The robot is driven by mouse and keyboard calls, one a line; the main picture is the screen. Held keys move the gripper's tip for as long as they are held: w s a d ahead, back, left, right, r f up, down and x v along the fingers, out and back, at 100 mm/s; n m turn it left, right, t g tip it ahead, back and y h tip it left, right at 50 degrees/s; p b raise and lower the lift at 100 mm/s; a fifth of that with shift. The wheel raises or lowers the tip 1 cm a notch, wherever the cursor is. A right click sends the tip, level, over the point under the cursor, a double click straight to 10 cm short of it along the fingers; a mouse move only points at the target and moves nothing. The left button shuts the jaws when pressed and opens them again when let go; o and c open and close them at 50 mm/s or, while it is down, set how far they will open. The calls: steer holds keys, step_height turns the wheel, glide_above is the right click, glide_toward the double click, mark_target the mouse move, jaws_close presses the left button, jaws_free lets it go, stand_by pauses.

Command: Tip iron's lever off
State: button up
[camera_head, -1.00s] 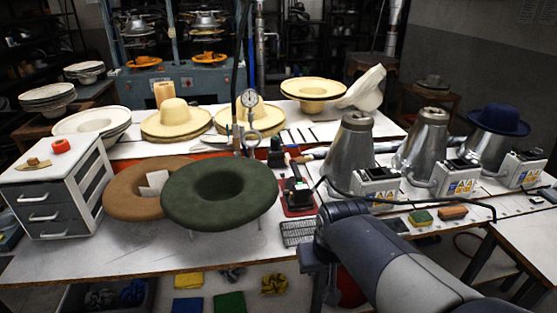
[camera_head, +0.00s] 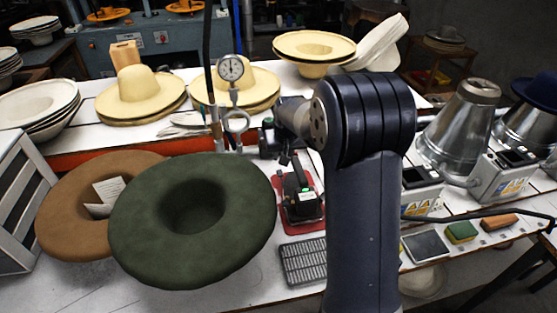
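The iron (camera_head: 300,203) is a small dark device with a green lit spot, standing on a red mat (camera_head: 304,228) in the middle of the bench. Its lever is too small to make out for sure. My arm comes up from the bottom right and bends over to the left. My gripper (camera_head: 286,156) appears as a small dark shape just behind and above the iron, below my wrist. The fingers are blurred into the dark things behind them, so their opening and any contact with the iron cannot be made out.
A green felt hat (camera_head: 145,238) and a brown one (camera_head: 62,213) stand left of the iron. A grey grille (camera_head: 304,262) lies in front. A dial gauge (camera_head: 231,68) on a stand is behind. Metal cones (camera_head: 458,125) and a sponge (camera_head: 461,231) are at right.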

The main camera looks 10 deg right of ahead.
mark_target(279, 171)
steer(key=p+x, duration=0.1)
steer(key=x, duration=0.9)
steer(key=shift+f+p, duration=0.2)
steer(key=shift+p, duration=0.15)
steer(key=shift+c, duration=0.2)
jaws_close()
